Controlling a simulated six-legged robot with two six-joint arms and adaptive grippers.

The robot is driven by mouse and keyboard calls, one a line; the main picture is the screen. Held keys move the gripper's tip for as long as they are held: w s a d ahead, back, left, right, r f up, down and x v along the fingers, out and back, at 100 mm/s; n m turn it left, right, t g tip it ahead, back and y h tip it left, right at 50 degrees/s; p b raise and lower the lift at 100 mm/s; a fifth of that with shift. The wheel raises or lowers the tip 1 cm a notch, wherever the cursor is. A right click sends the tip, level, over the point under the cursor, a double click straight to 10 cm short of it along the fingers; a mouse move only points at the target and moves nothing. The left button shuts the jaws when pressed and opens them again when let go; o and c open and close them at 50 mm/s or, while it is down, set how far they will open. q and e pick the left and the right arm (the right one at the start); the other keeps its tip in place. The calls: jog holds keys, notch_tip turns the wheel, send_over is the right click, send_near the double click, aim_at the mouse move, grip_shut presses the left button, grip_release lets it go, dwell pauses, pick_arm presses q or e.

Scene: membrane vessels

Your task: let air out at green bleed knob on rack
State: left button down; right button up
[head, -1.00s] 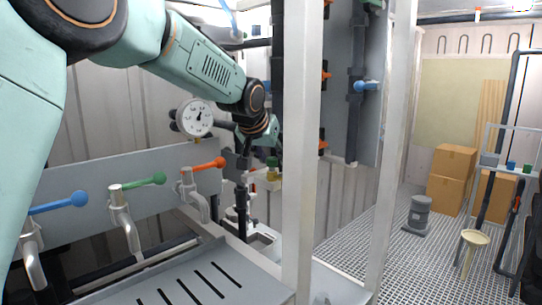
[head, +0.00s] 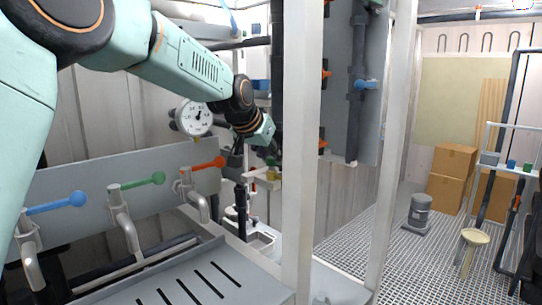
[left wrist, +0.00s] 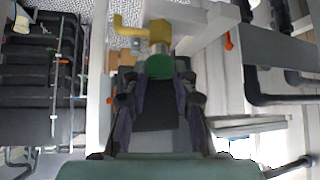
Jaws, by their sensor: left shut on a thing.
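The green bleed knob (left wrist: 160,66) sits on a yellow brass valve body (left wrist: 160,38) in the left wrist view. In the head view the knob (head: 271,161) is small and partly covered, just left of a white post. My left gripper (left wrist: 158,84) has its two dark fingers on either side of the knob and is shut on it. In the head view this gripper (head: 276,148) is mostly hidden by its own wrist and the post. My right gripper is not in view.
A white post (head: 301,150) stands close right of the gripper. A pressure gauge (head: 194,118) and taps with red (head: 209,163), green (head: 151,180) and blue (head: 70,201) handles are at left. The grating floor at right has free room around a grey cylinder (head: 419,215).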

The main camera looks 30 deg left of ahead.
pick_arm(q)
jog(key=shift+m+h, duration=0.5)
jog(key=shift+m, duration=0.2)
jog(key=c, duration=1.5)
grip_release()
jog(key=o, duration=0.4)
jog(key=shift+s+r, duration=0.1)
jog(key=shift+s, duration=0.1)
jog(key=shift+o, duration=0.2)
jog(key=shift+w, duration=0.1)
